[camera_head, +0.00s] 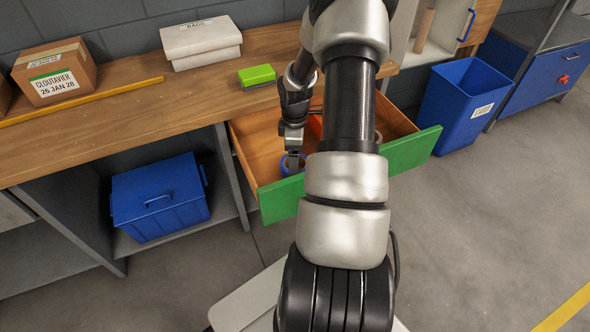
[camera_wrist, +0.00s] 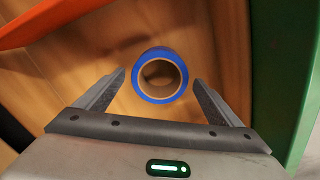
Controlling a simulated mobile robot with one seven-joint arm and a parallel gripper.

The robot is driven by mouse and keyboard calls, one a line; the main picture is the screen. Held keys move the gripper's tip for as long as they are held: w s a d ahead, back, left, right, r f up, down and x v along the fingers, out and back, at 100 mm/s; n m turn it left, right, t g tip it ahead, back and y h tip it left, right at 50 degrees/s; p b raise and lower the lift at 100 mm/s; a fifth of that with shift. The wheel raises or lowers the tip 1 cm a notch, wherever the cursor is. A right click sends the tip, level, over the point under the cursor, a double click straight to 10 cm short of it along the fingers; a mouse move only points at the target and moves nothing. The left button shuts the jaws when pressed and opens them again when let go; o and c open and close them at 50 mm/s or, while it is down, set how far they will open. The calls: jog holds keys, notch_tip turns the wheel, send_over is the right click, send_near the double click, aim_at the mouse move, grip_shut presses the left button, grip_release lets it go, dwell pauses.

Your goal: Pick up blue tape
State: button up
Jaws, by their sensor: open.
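The blue tape (camera_wrist: 160,96) is a roll with a blue outer side and a tan core. In the wrist view it lies on the wooden drawer floor (camera_wrist: 105,45), between and just beyond my fingertips. It also shows partly in the head view (camera_head: 285,165), inside the open drawer near its green front (camera_head: 415,152). My gripper (camera_wrist: 157,78) is open and empty, with one finger on each side of the roll. It also shows in the head view (camera_head: 293,160), reaching down into the drawer. My arm hides much of the drawer there.
An orange-red object (camera_wrist: 50,18) lies in the drawer at the upper left of the wrist view. The green drawer front (camera_wrist: 290,70) rises close on the right. A green block (camera_head: 257,76) and a white box (camera_head: 201,42) stand on the wooden bench (camera_head: 150,115).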

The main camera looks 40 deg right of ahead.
notch_tip(320, 180, down, 2)
jog(key=shift+f, duration=0.25)
jog(key=c, duration=1.3)
jog(key=shift+o, duration=0.2)
jog(key=shift+r, duration=0.15)
